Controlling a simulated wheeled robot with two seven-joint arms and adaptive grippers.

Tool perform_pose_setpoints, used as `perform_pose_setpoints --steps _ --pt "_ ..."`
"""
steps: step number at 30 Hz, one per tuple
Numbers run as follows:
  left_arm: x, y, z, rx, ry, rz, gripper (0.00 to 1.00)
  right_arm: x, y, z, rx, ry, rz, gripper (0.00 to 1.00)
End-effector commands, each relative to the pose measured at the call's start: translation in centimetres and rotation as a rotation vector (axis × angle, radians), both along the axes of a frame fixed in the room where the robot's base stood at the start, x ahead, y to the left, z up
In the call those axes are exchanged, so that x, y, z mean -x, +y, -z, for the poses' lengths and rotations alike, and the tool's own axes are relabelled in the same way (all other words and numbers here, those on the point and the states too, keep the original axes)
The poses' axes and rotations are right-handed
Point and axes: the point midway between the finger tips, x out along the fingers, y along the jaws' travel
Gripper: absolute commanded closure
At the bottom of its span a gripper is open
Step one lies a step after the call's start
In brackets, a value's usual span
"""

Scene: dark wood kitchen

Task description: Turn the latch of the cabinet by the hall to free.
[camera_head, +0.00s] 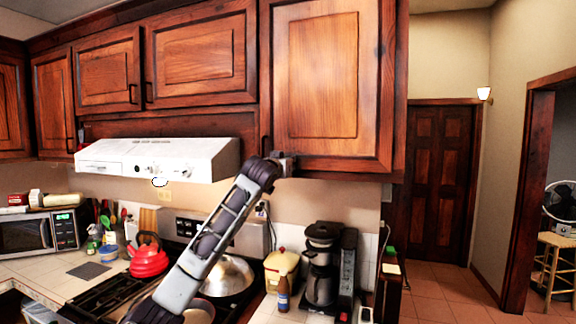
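The cabinet by the hall (316,80) is the large wooden wall cabinet on the right, and its door looks shut. A dark upright handle (264,143) shows at the door's lower left edge, partly behind my arm. I cannot make out the latch; my arm's end may cover it. My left arm rises from the bottom left, and its gripper (287,163) is at the lower left corner of this door. Its fingers are too small and covered to tell whether they are open or touching anything. My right gripper is not in view.
A white range hood (160,158) is left of my arm. Below are the stove with a red kettle (148,257) and a steel pan (228,276), then a coffee maker (322,262) and a brown bottle (283,293). The hall floor (446,290) at right looks clear.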

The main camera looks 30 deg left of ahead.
Motion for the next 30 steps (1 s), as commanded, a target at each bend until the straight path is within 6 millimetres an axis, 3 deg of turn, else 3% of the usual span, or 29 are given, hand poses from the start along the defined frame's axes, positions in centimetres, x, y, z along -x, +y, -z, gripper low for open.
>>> perform_pose_setpoints --steps 14,30 --pt "0.1 0.4 0.2 0.122 -0.029 0.001 1.0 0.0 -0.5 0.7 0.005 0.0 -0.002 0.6" --pt "0.5 2.1 0.8 0.546 -0.13 0.002 1.0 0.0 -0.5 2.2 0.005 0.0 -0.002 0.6"
